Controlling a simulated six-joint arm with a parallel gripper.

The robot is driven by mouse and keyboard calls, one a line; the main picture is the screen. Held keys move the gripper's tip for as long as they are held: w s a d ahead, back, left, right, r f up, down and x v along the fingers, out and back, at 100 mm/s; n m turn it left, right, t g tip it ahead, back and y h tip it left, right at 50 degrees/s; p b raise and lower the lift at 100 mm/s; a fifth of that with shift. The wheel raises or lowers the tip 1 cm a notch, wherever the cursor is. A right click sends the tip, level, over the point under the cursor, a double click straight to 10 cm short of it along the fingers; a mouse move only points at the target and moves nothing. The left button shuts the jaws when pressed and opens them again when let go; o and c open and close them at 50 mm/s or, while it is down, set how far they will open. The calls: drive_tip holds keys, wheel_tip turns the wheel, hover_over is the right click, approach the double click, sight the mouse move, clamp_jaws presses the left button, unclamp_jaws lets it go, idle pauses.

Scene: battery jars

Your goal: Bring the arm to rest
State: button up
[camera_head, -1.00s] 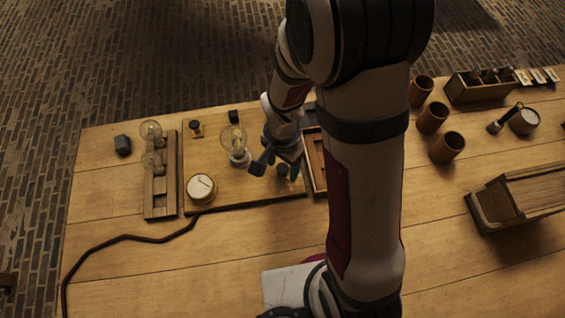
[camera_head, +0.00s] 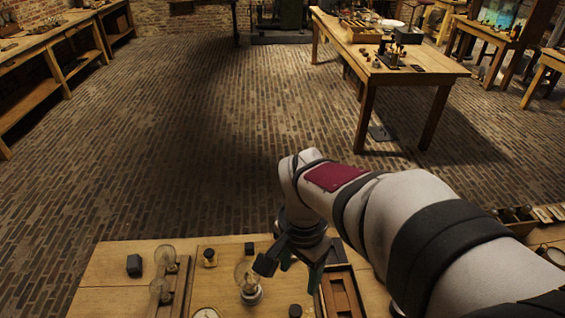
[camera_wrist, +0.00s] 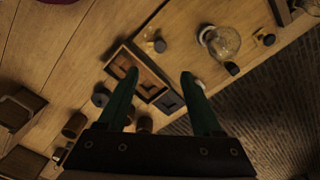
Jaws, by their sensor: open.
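My gripper (camera_head: 290,272) hangs over the workbench with its jaws apart and nothing between them. In the head view it appears just right of the clear glass bulb (camera_head: 247,275) on its board; its height above the bench is hard to judge there. In the wrist view the two green fingers of my gripper (camera_wrist: 159,73) are spread, with the bench some way beyond their tips. My arm reaches in from the lower right.
A divided wooden tray (camera_head: 358,313) lies right of the board. A black block (camera_head: 134,265) and a rack with bulbs (camera_head: 158,292) are at left. In the wrist view are the bulb (camera_wrist: 222,42) and brown cups (camera_wrist: 74,125). Brick floor (camera_head: 150,190) lies beyond the bench.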

drive_tip(key=s+r+n+y, duration=0.1)
drive_tip(key=s+n, duration=0.3)
drive_tip(key=s, duration=1.1)
drive_tip(key=shift+s+d+r+y, duration=0.35)
drive_tip(key=shift+y, duration=0.05)
idle(0.8)
